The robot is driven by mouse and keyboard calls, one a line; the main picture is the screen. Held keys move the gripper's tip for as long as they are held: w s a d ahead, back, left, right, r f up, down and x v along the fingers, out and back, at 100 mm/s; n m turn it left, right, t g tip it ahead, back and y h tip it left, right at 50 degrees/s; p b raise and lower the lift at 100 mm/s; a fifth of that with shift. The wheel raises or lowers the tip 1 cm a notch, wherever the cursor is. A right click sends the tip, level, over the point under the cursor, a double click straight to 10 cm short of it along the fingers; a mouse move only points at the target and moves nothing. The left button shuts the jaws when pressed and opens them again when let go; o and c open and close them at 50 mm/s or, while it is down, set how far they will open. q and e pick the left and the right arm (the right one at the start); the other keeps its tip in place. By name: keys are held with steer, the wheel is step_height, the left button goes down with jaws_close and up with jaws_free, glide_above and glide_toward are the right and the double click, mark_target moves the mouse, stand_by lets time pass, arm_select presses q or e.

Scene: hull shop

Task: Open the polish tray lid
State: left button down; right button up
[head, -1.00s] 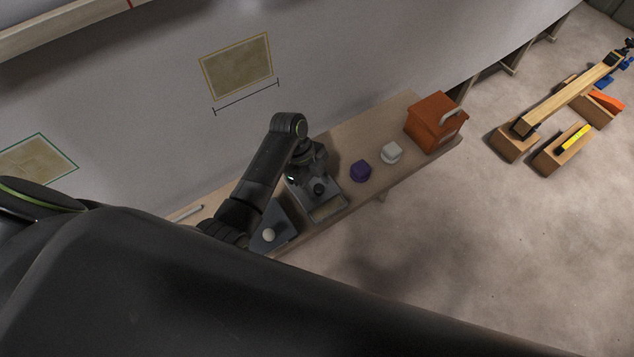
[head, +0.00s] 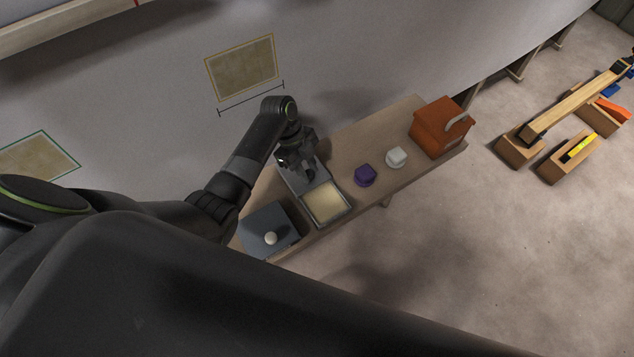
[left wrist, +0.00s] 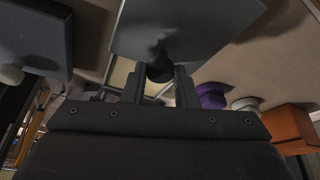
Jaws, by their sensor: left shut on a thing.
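The polish tray (head: 328,226) stands on the bench in the head view, its pale cream inside showing at the front part. Its grey lid (head: 292,183) lies toward the wall, covering the back part or held just above it; which is not clear. My left gripper (head: 301,171) is over the lid at the back. In the left wrist view my left gripper (left wrist: 160,88) is shut on the lid's dark round knob (left wrist: 160,68), under the grey lid plate (left wrist: 185,25). My right gripper is not in view.
A second grey box with a closed lid (head: 262,222) and pale knob stands left of the tray. A purple pot (head: 365,175), a white pot (head: 396,157) and an orange toolbox (head: 440,127) stand to the right. The wall is close behind the bench.

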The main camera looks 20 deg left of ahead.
arm_select(q)
steer(key=shift+w+a, duration=0.3)
steer(key=shift+a, duration=0.1)
steer(key=c, duration=1.1)
jaws_free()
steer(key=shift+c, duration=0.2)
step_height(320, 180, up, 10)
steer(key=shift+p, duration=0.35)
